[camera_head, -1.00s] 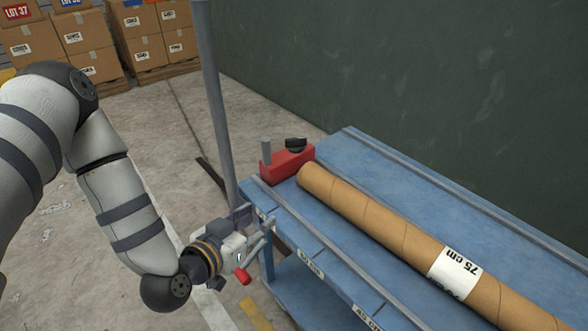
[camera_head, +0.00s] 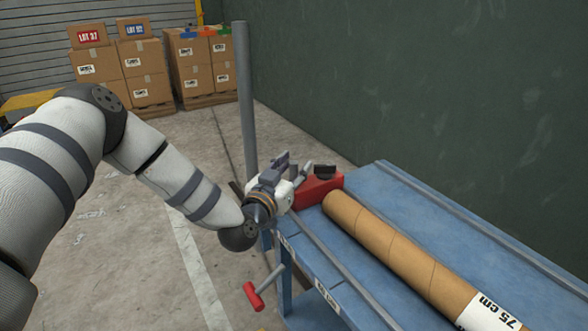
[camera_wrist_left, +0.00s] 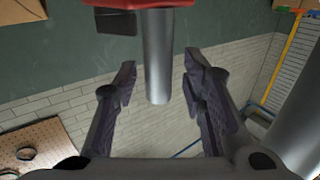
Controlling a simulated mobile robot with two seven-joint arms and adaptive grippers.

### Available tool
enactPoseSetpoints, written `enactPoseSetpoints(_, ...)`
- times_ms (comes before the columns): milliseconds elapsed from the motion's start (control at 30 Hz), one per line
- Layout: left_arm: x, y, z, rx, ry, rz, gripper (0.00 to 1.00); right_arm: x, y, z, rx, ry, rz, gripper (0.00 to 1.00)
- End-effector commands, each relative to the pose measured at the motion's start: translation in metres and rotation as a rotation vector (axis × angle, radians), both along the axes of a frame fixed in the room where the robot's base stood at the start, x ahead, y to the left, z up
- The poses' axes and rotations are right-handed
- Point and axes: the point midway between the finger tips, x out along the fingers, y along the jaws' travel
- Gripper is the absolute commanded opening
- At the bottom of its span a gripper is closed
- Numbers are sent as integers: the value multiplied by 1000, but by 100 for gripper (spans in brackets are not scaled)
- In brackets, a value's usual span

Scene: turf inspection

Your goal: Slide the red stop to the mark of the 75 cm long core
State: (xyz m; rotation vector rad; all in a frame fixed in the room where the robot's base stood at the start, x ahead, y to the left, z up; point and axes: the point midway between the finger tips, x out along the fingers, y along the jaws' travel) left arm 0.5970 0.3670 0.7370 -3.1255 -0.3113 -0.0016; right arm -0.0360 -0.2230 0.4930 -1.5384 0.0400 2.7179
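The red stop (camera_head: 320,189) sits at the far end of the blue bench (camera_head: 365,292), with a black knob (camera_head: 325,171) on top. The brown core (camera_head: 395,252) lies along the bench, its end close to the stop; its white label (camera_head: 488,315) reads 75 cm. My left gripper (camera_head: 296,167) is open beside the stop. In the left wrist view the stop's grey peg (camera_wrist_left: 158,65) stands between the open fingers (camera_wrist_left: 160,85), with gaps on both sides. White mark labels (camera_head: 327,297) on the bench edge are too small to read. My right gripper is out of view.
A grey post (camera_head: 246,100) stands close behind my left gripper. A red-handled T-shaped piece (camera_head: 254,296) shows below the bench's left edge. A rail (camera_head: 335,262) runs along the bench. Stacked boxes (camera_head: 135,70) stand far back; a green wall (camera_head: 430,90) borders the right.

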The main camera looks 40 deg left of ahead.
Motion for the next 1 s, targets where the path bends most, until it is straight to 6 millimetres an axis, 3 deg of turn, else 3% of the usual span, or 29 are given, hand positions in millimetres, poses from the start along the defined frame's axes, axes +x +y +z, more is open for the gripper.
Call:
enactPoseSetpoints(167,0,0,0,0,1,-1,38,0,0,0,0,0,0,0)
enactPoseSetpoints(333,0,0,0,0,1,-1,2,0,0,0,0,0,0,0)
enactPoseSetpoints(367,0,0,0,0,1,-1,0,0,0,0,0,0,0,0)
enactPoseSetpoints(567,-1,-2,0,0,1,-2,0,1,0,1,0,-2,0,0)
enactPoseSetpoints(800,-16,-42,3,0,2,-9,0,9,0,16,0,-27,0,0)
enactPoseSetpoints(1000,-22,-55,0,0,2,-5,0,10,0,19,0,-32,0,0)
